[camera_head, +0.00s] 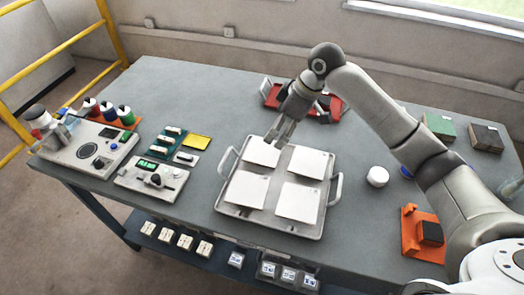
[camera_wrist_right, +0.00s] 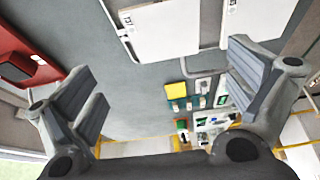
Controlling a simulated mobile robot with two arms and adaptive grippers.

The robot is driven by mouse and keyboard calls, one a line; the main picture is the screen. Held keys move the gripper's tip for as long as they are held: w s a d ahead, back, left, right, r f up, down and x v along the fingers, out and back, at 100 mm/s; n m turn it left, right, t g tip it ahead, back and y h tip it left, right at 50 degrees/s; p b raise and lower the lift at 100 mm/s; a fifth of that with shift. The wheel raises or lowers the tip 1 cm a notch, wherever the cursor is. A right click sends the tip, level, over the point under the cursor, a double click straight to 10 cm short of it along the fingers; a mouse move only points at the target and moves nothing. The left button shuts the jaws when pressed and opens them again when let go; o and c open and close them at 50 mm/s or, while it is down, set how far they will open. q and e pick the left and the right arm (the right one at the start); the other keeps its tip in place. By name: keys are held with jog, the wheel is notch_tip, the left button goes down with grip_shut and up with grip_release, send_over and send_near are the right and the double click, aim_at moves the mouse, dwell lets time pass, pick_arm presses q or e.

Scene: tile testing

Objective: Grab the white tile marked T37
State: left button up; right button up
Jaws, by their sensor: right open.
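Several white tiles lie flat on a grey metal tray (camera_head: 263,220) with side handles: a back-left tile (camera_head: 262,153), a back-right tile (camera_head: 308,162), a front-left tile (camera_head: 246,190) and a front-right tile (camera_head: 298,203). Their marks are too small to read, so I cannot tell which is T37. My right gripper (camera_head: 279,138) is open and empty, just above the back edge of the back-left tile. In the right wrist view its fingers (camera_wrist_right: 165,82) are spread wide, with white tiles at the top. My left gripper is not in view.
A red tray (camera_head: 335,108) stands behind the gripper. A white round lid (camera_head: 377,176) and an orange holder (camera_head: 414,246) are right of the tile tray. A meter device (camera_head: 152,181) is on the left. Bare table (camera_head: 205,95) lies at the back left.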

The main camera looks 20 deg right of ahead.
aim_at(264, 150)
jog(key=x, duration=0.3)
jog(key=shift+s+a+f, duration=0.1)
jog(key=shift+s+a, duration=0.1)
jog(key=shift+s, duration=0.1)
jog(key=shift+w+a+f+p, duration=0.2)
jog(key=shift+f+p, duration=0.25)
jog(key=shift+f, duration=0.2)
jog(key=p+x, duration=0.1)
jog(key=x, duration=0.2)
jog(key=shift+s+a+f, duration=0.1)
jog(key=shift+a+f, duration=0.05)
jog(key=shift+f, duration=0.1)
jog(key=shift+a+f, duration=0.1)
jog(key=shift+f, duration=0.35)
jog(key=c, duration=0.9)
jog(key=shift+r, duration=0.1)
